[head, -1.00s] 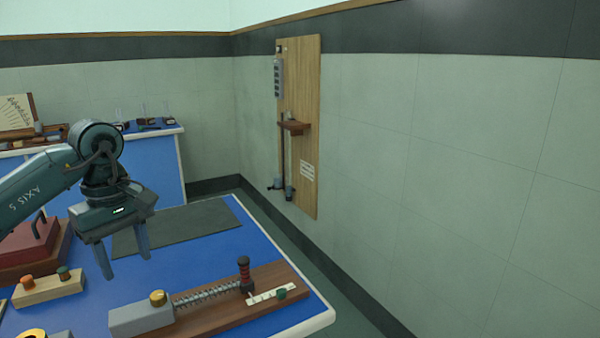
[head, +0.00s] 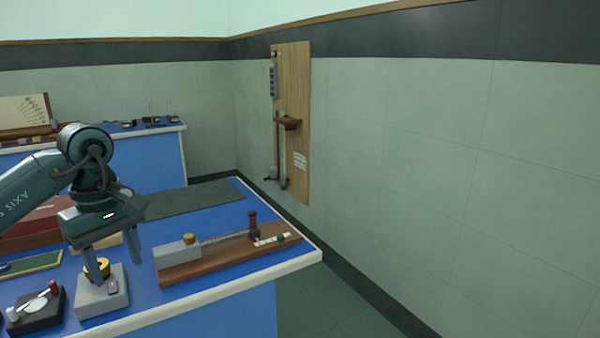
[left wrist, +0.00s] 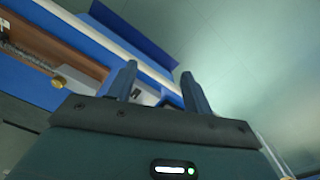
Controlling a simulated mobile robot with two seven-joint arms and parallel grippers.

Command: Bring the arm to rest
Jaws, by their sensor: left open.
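My left gripper (head: 113,262) is open, with its two fingers apart and pointing down over the near bench. In the head view it appears above and in front of a grey block with a yellow knob (head: 101,297). In the left wrist view the same gripper (left wrist: 160,85) has both fingers apart and empty, with the bench edge and the pale wall beyond. My right gripper is in neither view.
The blue bench (head: 220,308) carries a wooden board with a spring and grey block (head: 225,255), a dark mat (head: 190,200), a red box (head: 35,225) and a small black device (head: 36,310). A wooden panel (head: 292,120) hangs on the wall. Floor at right is clear.

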